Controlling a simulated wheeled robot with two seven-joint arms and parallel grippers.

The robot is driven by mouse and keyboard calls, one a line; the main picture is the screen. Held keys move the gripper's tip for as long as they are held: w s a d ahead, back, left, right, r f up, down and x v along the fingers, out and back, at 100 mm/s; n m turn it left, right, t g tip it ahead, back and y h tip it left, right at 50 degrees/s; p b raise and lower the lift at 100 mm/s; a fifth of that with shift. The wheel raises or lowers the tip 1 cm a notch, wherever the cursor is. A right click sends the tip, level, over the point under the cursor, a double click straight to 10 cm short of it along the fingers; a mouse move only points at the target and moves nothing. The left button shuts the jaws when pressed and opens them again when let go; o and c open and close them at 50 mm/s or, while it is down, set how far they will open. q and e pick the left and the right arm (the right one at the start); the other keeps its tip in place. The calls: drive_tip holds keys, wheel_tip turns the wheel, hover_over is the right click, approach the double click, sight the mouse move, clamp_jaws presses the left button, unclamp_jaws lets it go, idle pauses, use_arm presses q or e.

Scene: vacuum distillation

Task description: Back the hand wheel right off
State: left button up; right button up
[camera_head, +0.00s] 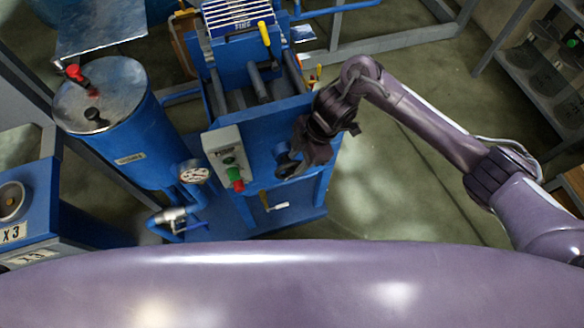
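My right gripper (297,163) is at the front face of the blue machine (262,150), its dark fingers pointing down and to the left. A small dark round part, which looks like the hand wheel (283,153), shows at the fingertips against the blue front. It is mostly hidden by my gripper. I cannot tell whether the fingers touch it or are closed around it. My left gripper is not in view.
A control box (230,160) with green and red buttons is just left of my gripper. A blue tank (125,135) with a metal lid and a pressure gauge (194,172) stand further left. A yellow-handled lever (265,34) is at the top. Open floor (400,190) lies right.

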sight(291, 170)
drive_tip(key=x, duration=0.5)
drive_tip(key=shift+f, duration=0.15)
clamp_jaws()
